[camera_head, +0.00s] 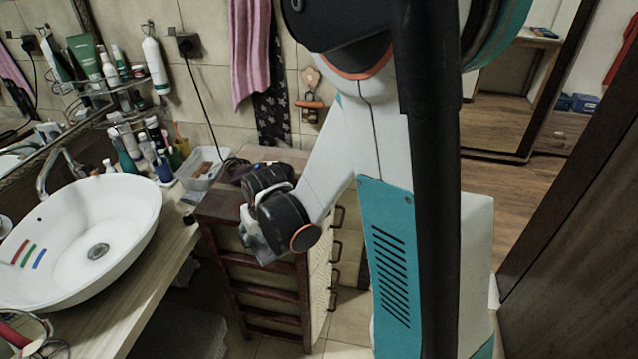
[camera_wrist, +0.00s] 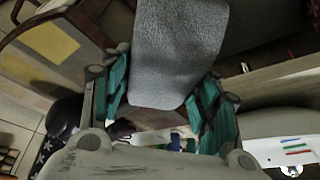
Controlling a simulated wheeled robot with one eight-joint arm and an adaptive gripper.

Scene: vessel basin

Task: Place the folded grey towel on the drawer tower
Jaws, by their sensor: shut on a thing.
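The folded grey towel (camera_wrist: 178,50) is between the teal finger pads of my gripper (camera_wrist: 163,88) in the wrist view. The pads press on its two sides and it sticks out beyond them. In the head view my gripper (camera_head: 258,232) is in front of the drawer tower (camera_head: 272,293), at about the height of its top. My wrist mostly hides the towel there. The drawer tower has a dark reddish-brown frame and pale drawers. Part of its top shows, and my arm covers the rest. I cannot tell whether the towel touches the tower.
A white basin (camera_head: 75,235) stands on the wooden counter (camera_head: 150,285) at the left. A clear plastic box (camera_head: 203,168) and a dark cable lie at the back of the tower. Bottles crowd the counter's back. A pink towel (camera_head: 250,50) hangs on the wall.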

